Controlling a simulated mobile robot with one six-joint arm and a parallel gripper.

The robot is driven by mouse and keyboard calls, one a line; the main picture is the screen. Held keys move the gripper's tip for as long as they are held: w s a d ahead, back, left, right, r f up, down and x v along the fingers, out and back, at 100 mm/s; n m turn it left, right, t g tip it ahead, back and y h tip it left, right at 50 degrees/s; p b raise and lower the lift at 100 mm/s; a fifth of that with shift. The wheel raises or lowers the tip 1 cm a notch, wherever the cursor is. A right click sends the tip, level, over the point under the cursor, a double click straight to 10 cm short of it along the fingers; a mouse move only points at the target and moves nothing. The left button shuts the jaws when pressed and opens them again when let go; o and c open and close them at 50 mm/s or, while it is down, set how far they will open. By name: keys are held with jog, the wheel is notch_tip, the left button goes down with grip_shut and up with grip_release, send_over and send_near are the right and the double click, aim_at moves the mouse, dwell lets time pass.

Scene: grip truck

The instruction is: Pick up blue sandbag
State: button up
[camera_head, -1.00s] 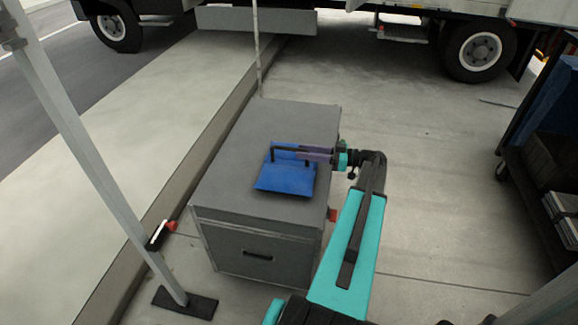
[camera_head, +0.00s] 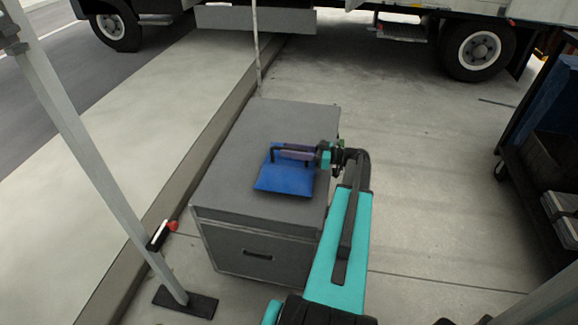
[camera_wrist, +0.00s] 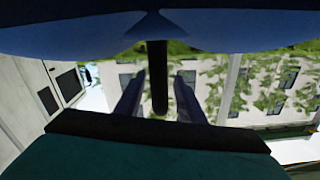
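The blue sandbag (camera_head: 286,180) lies flat on top of a grey case (camera_head: 230,160). Its black handle stands up along the far side. My gripper (camera_head: 285,152) reaches in from the right, its purple fingers lying along the handle. In the wrist view the sandbag (camera_wrist: 80,40) fills the top edge, and its black handle (camera_wrist: 158,60) hangs down between my two fingers (camera_wrist: 159,85). A gap shows between the handle and each finger, so the gripper is open around it.
A grey pole (camera_head: 80,140) with a dark foot stands left of the case, and a thin pole (camera_head: 258,60) rises behind it. A truck (camera_head: 440,20) is at the back. A dark cart (camera_head: 540,130) stands at right. Pavement right of the case is clear.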

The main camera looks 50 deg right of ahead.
jog(key=shift+w+a, duration=0.15)
jog(key=shift+w, duration=0.1)
dwell(0.3)
grip_shut()
jog(key=shift+s, duration=0.1)
dwell(1.1)
jog(key=shift+r, duration=0.2)
